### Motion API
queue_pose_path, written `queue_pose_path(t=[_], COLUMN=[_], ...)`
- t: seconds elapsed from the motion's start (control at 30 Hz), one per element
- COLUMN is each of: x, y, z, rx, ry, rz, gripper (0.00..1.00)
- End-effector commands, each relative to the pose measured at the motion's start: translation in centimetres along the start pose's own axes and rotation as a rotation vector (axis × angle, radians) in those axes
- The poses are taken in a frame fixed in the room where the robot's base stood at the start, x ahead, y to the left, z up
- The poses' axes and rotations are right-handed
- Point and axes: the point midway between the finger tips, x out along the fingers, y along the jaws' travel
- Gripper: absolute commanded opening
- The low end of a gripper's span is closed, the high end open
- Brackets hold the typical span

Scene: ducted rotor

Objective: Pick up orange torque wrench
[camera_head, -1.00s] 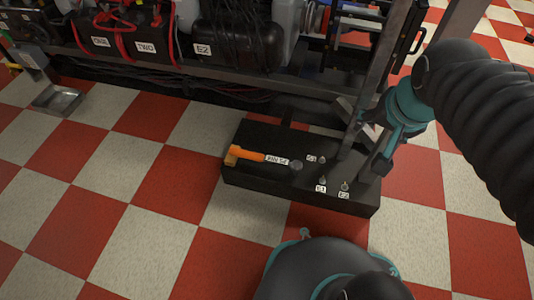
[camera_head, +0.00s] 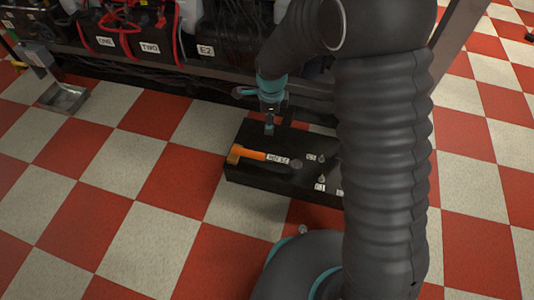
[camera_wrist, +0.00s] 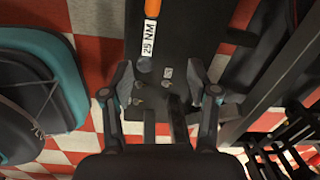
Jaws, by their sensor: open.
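The orange torque wrench (camera_head: 249,154) lies flat on a black block (camera_head: 255,175), its orange end to the left and its dark round head to the right. A white label sits along it; in the wrist view it reads "25 NM". The wrist view shows part of the orange handle (camera_wrist: 152,7) at the top edge, cut off by the frame. The wrench's dark head lies just past the fingertips. My gripper (camera_head: 269,128) is open and empty, pointing down over the block's back part, behind the wrench as the head view shows it. My wrist view shows both fingers spread (camera_wrist: 160,75).
Small labelled pegs (camera_head: 321,179) stand on the block's right part, partly hidden by my arm. A rack with cables and labelled dark units (camera_head: 150,47) runs behind the block. A metal tray (camera_head: 63,97) is at far left. The checkered floor at front left is clear.

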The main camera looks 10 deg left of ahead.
Motion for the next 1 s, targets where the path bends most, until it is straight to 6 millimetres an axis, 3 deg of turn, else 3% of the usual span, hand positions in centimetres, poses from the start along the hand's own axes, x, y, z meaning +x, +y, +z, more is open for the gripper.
queue_pose_path(t=[0.1,0.3,0.47,0.8,1.0], x=[3.4,6.5,8.4,14.2,15.4], y=[0.2,0.5,0.7,1.0,1.0], z=[2.2,4.0,4.3,4.1,4.0], rx=[0.098,0.198,0.217,0.215,0.215], ry=[0.014,0.028,0.032,0.031,0.03], rz=[0.033,0.053,0.057,0.057,0.056], gripper=[0.6,0.6,0.6,0.6,0.6])
